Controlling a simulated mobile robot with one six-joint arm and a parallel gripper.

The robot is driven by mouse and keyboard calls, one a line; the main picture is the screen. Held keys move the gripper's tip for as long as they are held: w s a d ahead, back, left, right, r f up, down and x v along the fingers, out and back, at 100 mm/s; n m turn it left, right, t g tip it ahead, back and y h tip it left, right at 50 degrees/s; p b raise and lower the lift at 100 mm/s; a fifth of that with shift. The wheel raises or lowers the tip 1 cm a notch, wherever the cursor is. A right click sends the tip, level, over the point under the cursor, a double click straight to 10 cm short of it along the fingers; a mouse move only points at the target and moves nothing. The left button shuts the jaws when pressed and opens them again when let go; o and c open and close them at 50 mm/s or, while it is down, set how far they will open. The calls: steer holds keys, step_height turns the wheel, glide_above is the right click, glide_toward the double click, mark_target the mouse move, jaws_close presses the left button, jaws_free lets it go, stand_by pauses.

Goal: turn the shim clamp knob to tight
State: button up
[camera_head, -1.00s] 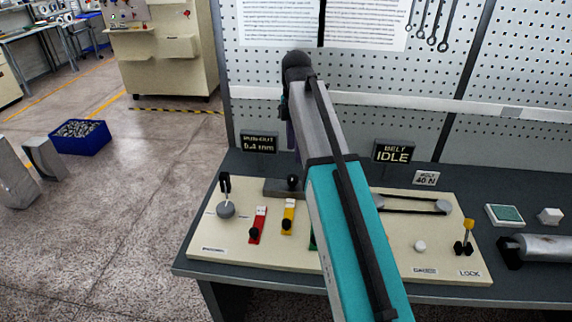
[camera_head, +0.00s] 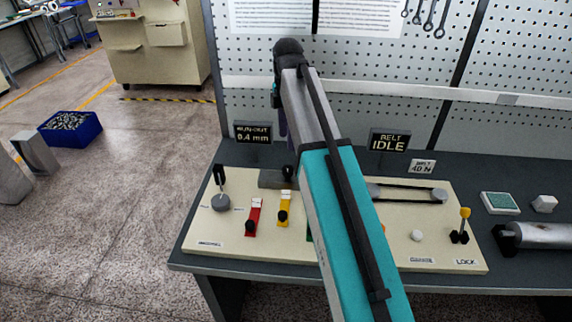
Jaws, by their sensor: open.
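A cream panel (camera_head: 205,236) lies on the dark bench and carries several controls.
Behind the panel stand a run-out display (camera_head: 253,133) reading 0.4 mm and a belt display (camera_head: 389,141) reading IDLE. A yellow-topped lever (camera_head: 464,226) is by the LOCK label. A metal cylinder (camera_head: 545,236) lies at right. A blue bin (camera_head: 72,130) is on the floor.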

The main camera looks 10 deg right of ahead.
mark_target(287, 168)
steer(key=shift+f+p, duration=1.45)
steer(key=shift+f, duration=4.65)
steer(key=shift+c, duration=0.2)
steer(key=c, duration=1)
